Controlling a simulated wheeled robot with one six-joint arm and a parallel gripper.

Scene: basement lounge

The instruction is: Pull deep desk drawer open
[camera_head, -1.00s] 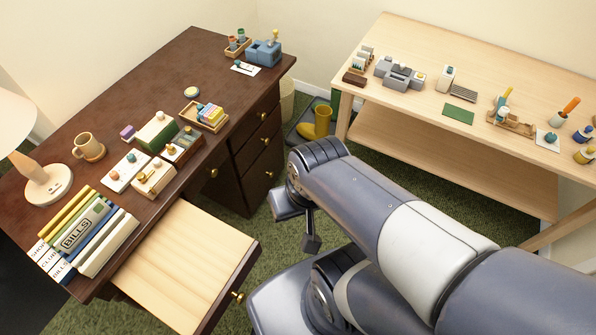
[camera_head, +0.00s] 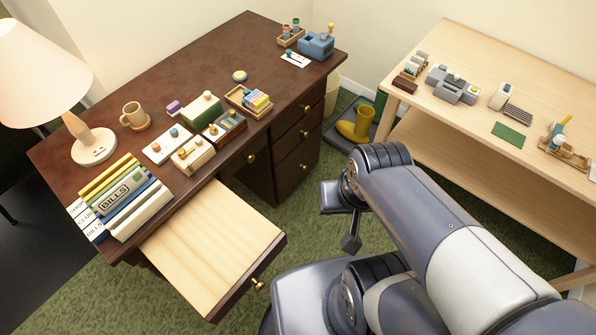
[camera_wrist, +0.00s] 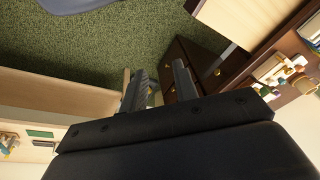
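The dark brown desk (camera_head: 215,60) has a stack of closed drawers at its right end, with round brass knobs. The lowest drawer (camera_head: 296,180) looks the tallest and is shut. The stack also shows in the wrist view (camera_wrist: 190,62), beyond my fingers, with brass knobs visible. A wide shallow drawer (camera_head: 215,235) at the desk's left is pulled out and empty. My gripper (camera_wrist: 160,86) has its two fingers apart with nothing held between them. It is apart from the drawer stack. In the head view my arm stands right of the desk, and the fingers are hard to make out.
The open shallow drawer juts out left of my arm. Yellow boots (camera_head: 357,123) stand on a dark mat between desk and pale workbench (camera_head: 470,120). Books, a mug (camera_head: 134,115) and a lamp (camera_head: 92,146) stand on the desk. Green carpet (camera_head: 300,220) before the drawer stack is clear.

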